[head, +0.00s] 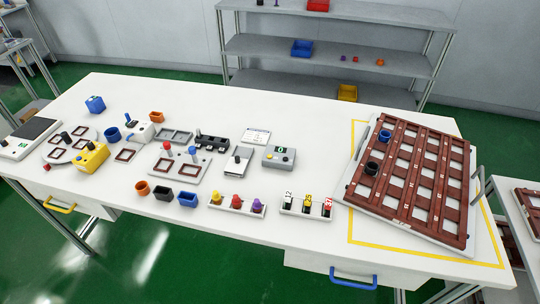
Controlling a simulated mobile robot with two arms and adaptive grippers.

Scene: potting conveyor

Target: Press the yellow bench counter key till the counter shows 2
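A yellow box (90,158) stands at the left of the white table, with a dark round key on top and a small green display. The number on that display is too small to read for certain. A grey box (279,156) near the table's middle has a green display that seems to read 0. Neither of my grippers is in view, and nothing touches the yellow box.
Small frames, cups and a white switch box crowd around the yellow box. Coloured pots (163,194) stand along the front edge. A large brown tray (412,180) fills the right side, inside yellow tape. The table's far back strip is mostly clear.

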